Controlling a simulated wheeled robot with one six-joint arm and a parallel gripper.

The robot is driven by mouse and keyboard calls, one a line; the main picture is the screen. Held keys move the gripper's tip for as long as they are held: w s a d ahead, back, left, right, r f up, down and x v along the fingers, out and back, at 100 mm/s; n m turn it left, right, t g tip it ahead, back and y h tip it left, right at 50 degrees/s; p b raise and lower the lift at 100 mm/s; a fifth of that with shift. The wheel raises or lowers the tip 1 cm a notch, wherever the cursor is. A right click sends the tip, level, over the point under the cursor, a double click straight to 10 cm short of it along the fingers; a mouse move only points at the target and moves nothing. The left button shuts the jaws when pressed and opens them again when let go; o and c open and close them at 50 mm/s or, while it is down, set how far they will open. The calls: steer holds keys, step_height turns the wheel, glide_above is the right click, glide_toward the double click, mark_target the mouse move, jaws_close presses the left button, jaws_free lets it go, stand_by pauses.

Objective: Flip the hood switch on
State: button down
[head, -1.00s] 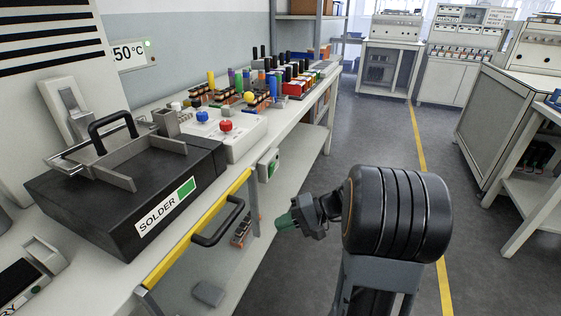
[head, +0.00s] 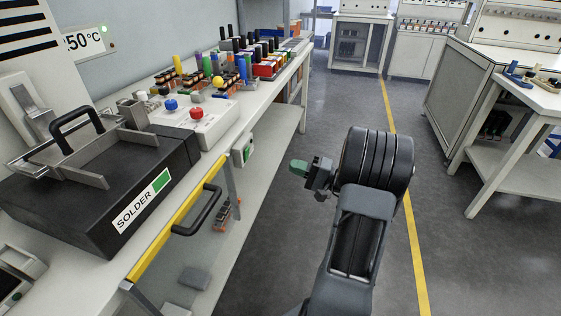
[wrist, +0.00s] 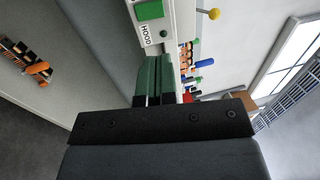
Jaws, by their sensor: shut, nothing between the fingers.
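The hood switch (head: 243,150) is a small white box with a green face on the front edge of the bench. In the wrist view its plate carries the label HOOD (wrist: 147,36) beside a green rocker (wrist: 149,10). The rocker is cut by the top edge of that view, and I cannot tell its position. My gripper (head: 297,167) has green fingers, shut and empty, pointing left toward the bench. It is to the right of the switch, apart from it in the head view. In the wrist view the shut fingers (wrist: 154,70) lie below the label.
A black solder unit (head: 100,185) with a handle stands on the bench. A yellow rail (head: 165,235) with a black handle (head: 200,215) runs along the front edge. A control box (head: 190,122) has blue and red knobs. The floor (head: 330,105) beyond my arm is clear.

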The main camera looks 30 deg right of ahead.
mark_target(248, 150)
steer(key=b+x, duration=0.1)
steer(key=x, duration=1.1)
steer(key=shift+w+a+r+b, duration=0.1)
steer(key=shift+w+a+b, duration=0.15)
steer(key=shift+a+b, duration=0.1)
